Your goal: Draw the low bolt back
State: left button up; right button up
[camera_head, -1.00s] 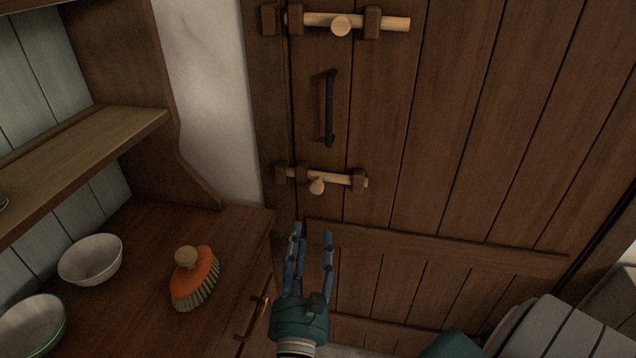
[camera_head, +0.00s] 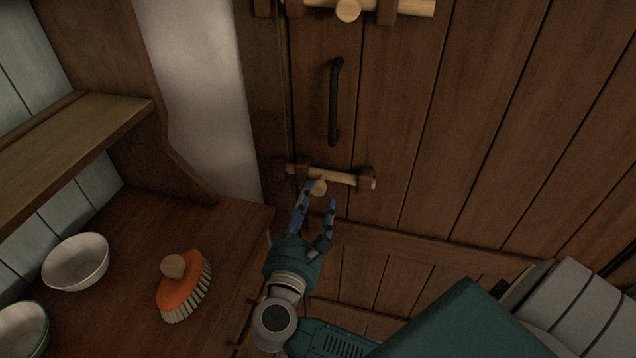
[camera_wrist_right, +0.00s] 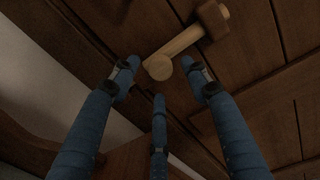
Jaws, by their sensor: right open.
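The low bolt is a pale wooden bar (camera_head: 338,178) with a round knob (camera_head: 319,187), held in dark brackets on the plank door, below the black handle. My right gripper (camera_head: 320,194) is open, with its fingers reaching up around the knob from below. In the right wrist view the knob (camera_wrist_right: 158,67) sits between the tips of the two outer fingers, and the third finger points at it from below. I cannot tell whether any finger touches it. The bolt's left end is near the frame-side bracket (camera_head: 280,169); how far it enters is unclear. My left gripper is out of view.
An upper bolt (camera_head: 400,7) and a black handle (camera_head: 335,102) are above on the door. A wooden counter (camera_head: 110,320) on the left holds an orange brush (camera_head: 184,292) and bowls (camera_head: 76,262). A shelf (camera_head: 80,140) hangs over it.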

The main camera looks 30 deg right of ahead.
aim_at(318, 192)
jog(key=x, duration=0.3)
jog(key=shift+w+d+p, duration=0.1)
jog(key=shift+w+p, duration=0.05)
jog(key=shift+p, duration=0.2)
jog(key=shift+x, duration=0.75)
jog(key=shift+f, duration=0.1)
jog(key=shift+c, duration=0.3)
grip_shut()
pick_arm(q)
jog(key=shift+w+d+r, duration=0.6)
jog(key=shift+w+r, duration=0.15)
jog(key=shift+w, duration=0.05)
